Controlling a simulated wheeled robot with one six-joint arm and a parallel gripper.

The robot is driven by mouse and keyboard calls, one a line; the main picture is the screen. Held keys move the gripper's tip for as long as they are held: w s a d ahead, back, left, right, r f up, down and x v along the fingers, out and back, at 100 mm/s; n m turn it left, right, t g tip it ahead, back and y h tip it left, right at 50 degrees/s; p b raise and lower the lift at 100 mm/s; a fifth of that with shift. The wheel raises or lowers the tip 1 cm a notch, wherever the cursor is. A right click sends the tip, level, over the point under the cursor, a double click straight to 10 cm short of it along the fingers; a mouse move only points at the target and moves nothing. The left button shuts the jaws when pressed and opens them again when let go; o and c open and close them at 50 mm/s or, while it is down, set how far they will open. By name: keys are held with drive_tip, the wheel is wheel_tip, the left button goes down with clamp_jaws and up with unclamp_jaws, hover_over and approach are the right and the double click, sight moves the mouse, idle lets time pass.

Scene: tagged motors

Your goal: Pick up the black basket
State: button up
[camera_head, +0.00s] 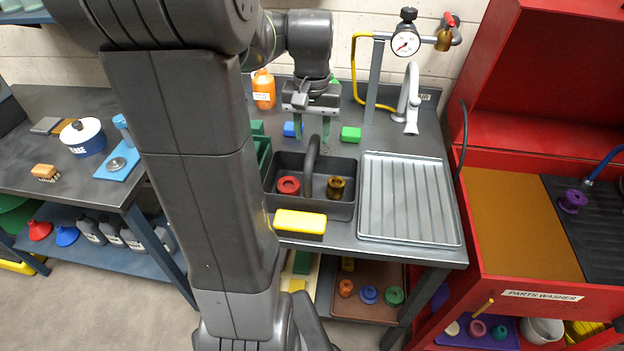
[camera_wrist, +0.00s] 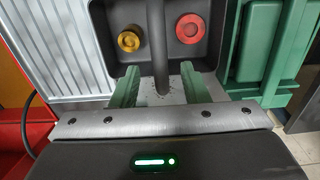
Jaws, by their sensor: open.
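The black basket (camera_head: 341,210) is a dark, open box with an arched handle (camera_head: 309,165), standing on the grey counter left of the ribbed drainboard. A red ring-shaped part (camera_head: 288,185) and a brass-coloured part (camera_head: 336,187) lie inside it. My gripper (camera_head: 312,128) is open and empty, with green fingers pointing down above the counter behind the basket. In the wrist view, the handle (camera_wrist: 157,45) runs up between the two spread fingers of my gripper (camera_wrist: 160,88). I cannot tell how far the handle is from the fingertips in depth.
The ribbed drainboard (camera_head: 410,200) lies right of the basket, with a tap (camera_head: 411,100) behind it. A green bin (camera_head: 263,158) is close on the left.

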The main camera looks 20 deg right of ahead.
sight(312, 146)
drive_tip(key=shift+s+f+p, duration=0.1)
drive_tip(key=shift+f+p, duration=0.25)
drive_tip(key=shift+f, duration=2.35)
clamp_jaws()
